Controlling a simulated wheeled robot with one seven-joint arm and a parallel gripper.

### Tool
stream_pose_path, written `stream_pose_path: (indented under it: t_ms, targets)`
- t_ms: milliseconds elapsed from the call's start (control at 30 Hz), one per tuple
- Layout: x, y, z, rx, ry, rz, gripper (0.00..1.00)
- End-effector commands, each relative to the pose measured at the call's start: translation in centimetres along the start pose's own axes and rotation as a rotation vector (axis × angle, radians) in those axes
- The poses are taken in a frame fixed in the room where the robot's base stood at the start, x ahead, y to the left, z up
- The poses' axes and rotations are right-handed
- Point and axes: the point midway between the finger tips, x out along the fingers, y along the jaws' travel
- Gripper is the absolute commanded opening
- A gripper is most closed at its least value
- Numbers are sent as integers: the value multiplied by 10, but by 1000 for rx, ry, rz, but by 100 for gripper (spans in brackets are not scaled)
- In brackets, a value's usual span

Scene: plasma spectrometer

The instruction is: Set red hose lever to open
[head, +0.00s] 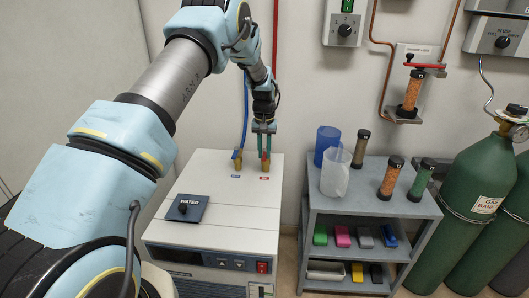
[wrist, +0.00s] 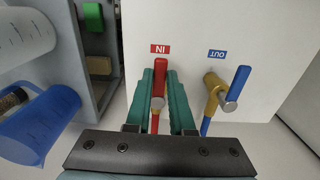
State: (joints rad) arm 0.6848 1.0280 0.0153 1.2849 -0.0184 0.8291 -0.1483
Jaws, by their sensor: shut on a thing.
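In the head view my gripper (head: 264,130) points down at the red hose fitting on top of the white cabinet (head: 226,213).
Close beside it is the blue lever (wrist: 240,82) on a brass valve (wrist: 212,98), by the OUT label (wrist: 217,55). A grey shelf (head: 322,200) with a blue beaker (head: 325,142) and clear beaker (head: 335,176) stands right of the cabinet.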

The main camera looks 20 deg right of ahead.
Motion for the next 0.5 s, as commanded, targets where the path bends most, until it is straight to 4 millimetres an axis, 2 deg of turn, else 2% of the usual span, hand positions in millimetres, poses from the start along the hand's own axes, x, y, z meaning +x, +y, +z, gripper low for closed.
stream_pose_path:
  t_ms: [67, 100, 300, 367, 500]
  targets:
    - [0, 0, -1, 1, 2, -1, 0]
    - [0, 0, -1, 1, 2, -1, 24]
    - [0, 0, 0, 0, 1, -1, 47]
    - [0, 0, 0, 0, 1, -1, 51]
    - [0, 0, 0, -1, 1, -1, 51]
